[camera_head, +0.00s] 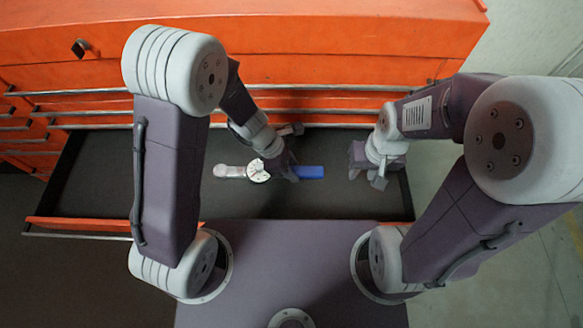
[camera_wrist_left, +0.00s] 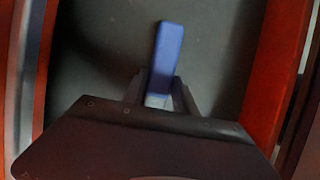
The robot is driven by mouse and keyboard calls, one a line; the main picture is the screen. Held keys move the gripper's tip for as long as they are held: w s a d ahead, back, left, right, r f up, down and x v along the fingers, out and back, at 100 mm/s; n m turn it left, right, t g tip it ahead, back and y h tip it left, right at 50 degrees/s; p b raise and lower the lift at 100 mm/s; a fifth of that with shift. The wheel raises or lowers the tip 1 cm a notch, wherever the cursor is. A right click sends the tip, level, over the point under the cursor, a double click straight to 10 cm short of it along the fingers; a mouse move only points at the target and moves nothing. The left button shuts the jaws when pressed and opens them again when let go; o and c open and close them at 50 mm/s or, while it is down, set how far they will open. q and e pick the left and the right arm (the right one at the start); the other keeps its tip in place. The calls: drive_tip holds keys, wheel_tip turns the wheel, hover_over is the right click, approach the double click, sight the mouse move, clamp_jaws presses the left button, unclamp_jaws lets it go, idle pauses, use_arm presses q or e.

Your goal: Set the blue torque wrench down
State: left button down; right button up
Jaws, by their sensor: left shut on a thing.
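The torque wrench has a blue handle (camera_head: 309,172), which also shows in the left wrist view (camera_wrist_left: 166,52). My left gripper (camera_head: 288,172) is shut on the wrench, just left of the blue part in the head view; its fingers also show in the left wrist view (camera_wrist_left: 158,98). The wrench lies across the open drawer (camera_head: 340,202), over its dark floor. A pale metal piece (camera_head: 230,171) lies in line with it to the left; my gripper hides the join. I cannot tell whether the wrench touches the floor. My right gripper (camera_head: 368,172) hangs over the drawer's right end, apart from the wrench.
The orange cabinet (camera_head: 330,70) stands behind the drawer, with several closed drawers and metal handle bars. The drawer's orange front edge (camera_head: 80,224) shows at the left. The drawer floor between the wrench and the front edge is bare.

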use_arm(q)
drive_tip(key=c, duration=1)
unclamp_jaws()
drive_tip(key=shift+w+f, duration=0.1)
drive_tip(key=shift+f, duration=0.05)
drive_tip(key=shift+r+p, duration=0.35)
drive_tip(key=p+v, duration=0.7)
drive_tip(key=v, duration=0.4)
drive_tip(key=shift+a+r, duration=0.25)
drive_tip(key=shift+a, duration=0.05)
